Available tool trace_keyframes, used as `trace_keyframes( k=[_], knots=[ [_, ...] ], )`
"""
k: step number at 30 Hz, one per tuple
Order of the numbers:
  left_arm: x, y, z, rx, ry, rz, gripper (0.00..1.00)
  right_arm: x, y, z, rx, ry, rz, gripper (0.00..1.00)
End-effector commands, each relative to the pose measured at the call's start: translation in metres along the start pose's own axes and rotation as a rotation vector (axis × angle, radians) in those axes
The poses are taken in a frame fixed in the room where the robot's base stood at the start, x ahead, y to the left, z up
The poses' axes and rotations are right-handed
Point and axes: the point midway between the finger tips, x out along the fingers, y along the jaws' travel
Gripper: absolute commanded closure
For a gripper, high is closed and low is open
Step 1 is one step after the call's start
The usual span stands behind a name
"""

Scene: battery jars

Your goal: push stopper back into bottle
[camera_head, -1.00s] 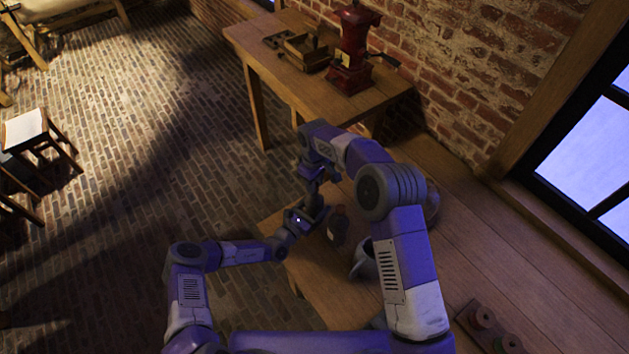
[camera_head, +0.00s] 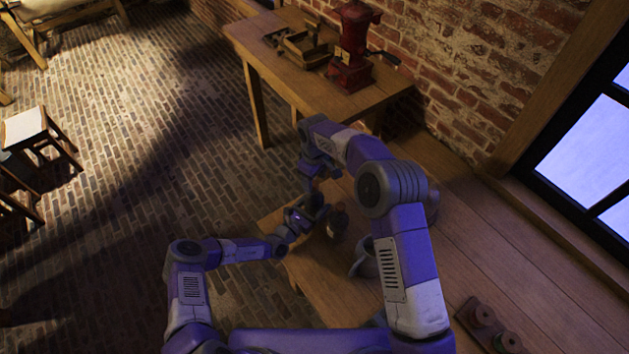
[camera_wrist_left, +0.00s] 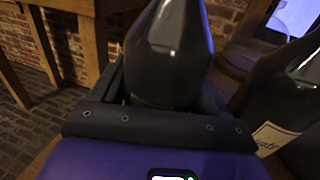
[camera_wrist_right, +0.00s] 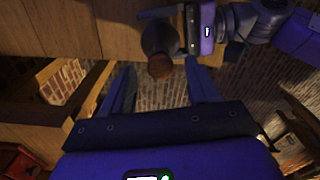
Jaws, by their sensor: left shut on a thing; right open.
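My left gripper (camera_wrist_left: 165,105) is shut on a dark glossy bottle (camera_wrist_left: 172,55), which fills the space between its fingers in the left wrist view. In the right wrist view the bottle (camera_wrist_right: 158,38) shows with a round brown stopper (camera_wrist_right: 160,67) at its end. My right gripper (camera_wrist_right: 158,75) is open, with its fingertips apart and the stopper in line with the gap between them. Whether a finger touches the stopper, and how deep it sits, I cannot tell. In the head view both grippers crowd together at the table's left edge, dark and partly hidden.
A second dark bottle with a pale label (camera_wrist_left: 280,100) stands close to the right in the left wrist view. A grey jug (camera_head: 366,258) is partly behind my right arm. A red grinder (camera_head: 352,50) stands on the back table (camera_head: 275,75). A block with round parts (camera_head: 488,325) lies right.

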Motion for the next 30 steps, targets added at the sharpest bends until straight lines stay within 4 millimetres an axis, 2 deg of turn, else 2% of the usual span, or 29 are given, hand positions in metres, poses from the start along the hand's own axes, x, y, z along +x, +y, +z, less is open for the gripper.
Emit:
trace_keyframes(
  k=[9,15,19,27,28,30],
  knots=[
    [0.0,0.0,0.0,0.0,-0.001,0.001,0.8,-0.069,0.0,-0.001,-0.001,0.004,0.001,0.4],
    [0.0,0.0,0.0,0.0,-0.001,0.0,0.8,-0.097,0.0,-0.001,-0.001,0.002,0.0,0.4],
    [0.0,0.0,0.0,0.0,-0.001,0.0,0.8,-0.104,-0.001,0.0,-0.001,0.0,-0.001,0.4],
    [0.0,0.0,0.0,0.0,-0.001,0.0,0.8,-0.105,-0.001,0.0,-0.001,0.0,-0.001,0.4],
    [0.0,0.0,0.0,0.0,-0.001,0.0,0.23,-0.105,-0.001,0.0,-0.001,0.0,-0.001,0.4],
    [0.0,0.0,0.0,0.0,-0.001,0.0,0.12,-0.105,-0.001,0.0,-0.001,0.0,-0.001,0.4]
  ],
)
